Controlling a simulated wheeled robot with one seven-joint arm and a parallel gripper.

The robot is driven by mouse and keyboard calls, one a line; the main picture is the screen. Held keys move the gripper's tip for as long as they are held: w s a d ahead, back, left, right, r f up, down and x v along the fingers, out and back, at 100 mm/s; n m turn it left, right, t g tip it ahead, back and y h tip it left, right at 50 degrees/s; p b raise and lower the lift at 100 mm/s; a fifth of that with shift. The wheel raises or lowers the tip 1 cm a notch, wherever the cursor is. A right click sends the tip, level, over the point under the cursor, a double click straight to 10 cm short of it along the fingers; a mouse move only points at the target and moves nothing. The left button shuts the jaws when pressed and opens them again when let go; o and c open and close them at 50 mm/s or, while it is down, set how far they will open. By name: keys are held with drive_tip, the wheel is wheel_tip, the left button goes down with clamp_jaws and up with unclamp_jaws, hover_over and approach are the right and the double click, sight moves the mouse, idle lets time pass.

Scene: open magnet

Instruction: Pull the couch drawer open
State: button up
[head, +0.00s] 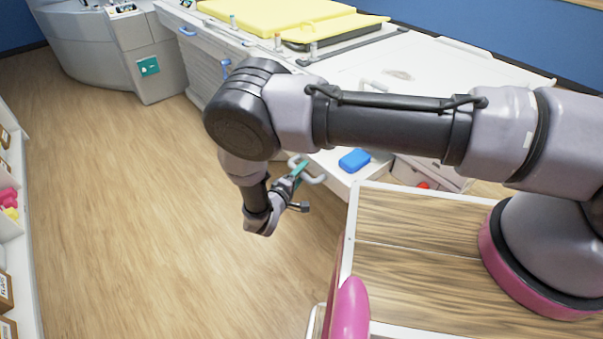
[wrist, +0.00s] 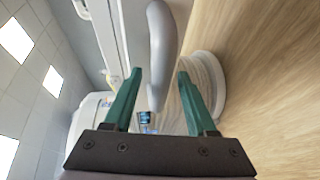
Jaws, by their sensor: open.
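The white couch drawer (head: 335,172) shows below the couch in the head view, just left of the wooden top, and appears to stand out from the couch body. Its pale curved handle (head: 318,178) is on the front and shows large in the wrist view (wrist: 162,45). My gripper (head: 300,168) is at the handle with its green fingers open. In the wrist view the handle lies between the two fingers (wrist: 160,74), with gaps on both sides. Whether a finger touches it I cannot tell. My arm hides part of the couch front.
A blue block (head: 354,160) appears to lie in the drawer. The white couch (head: 350,75) carries yellow pads (head: 270,14). A wooden-topped cart (head: 400,220) stands close at right. Shelves (head: 8,230) line the left edge. The wooden floor between is clear.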

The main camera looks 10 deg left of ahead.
drive_tip(key=v, duration=1)
drive_tip(key=shift+s, duration=0.3)
drive_tip(key=w+d+r+m+g+h, duration=0.25)
drive_tip(key=w+d+r+g, duration=0.2)
drive_tip(key=r, duration=0.45)
drive_tip(key=w+d+r+m+g+h, duration=0.2)
drive_tip(key=w+d+r+m+g, duration=0.15)
drive_tip(key=w+r, duration=0.4)
drive_tip(key=w+d+r+m+g+y, duration=0.1)
drive_tip(key=d+r+m+g, duration=0.2)
drive_tip(key=d+r, duration=0.45)
drive_tip(key=w+d+r+m+g+y, duration=0.15)
drive_tip(key=d+r, duration=0.35)
drive_tip(key=r, duration=0.5)
drive_tip(key=s+d+r+m+g+y, duration=0.1)
drive_tip(key=s+d+r+m+y, duration=0.1)
drive_tip(key=d+r, duration=0.45)
drive_tip(key=s+d+r+m+g+y, duration=0.1)
drive_tip(key=s+d+r+m+y, duration=0.15)
drive_tip(key=d+r, duration=0.4)
drive_tip(key=s+d+r+m+t+y, duration=0.3)
drive_tip(key=s+d+r+t, duration=0.3)
drive_tip(key=s+d+r, duration=0.2)
wheel_tip(320, 180, up, 2)
drive_tip(key=s, duration=0.2)
drive_tip(key=shift+s+d+r+y, duration=0.15)
drive_tip(key=shift+s+d+y, duration=0.1)
drive_tip(key=shift+s+y, duration=0.1)
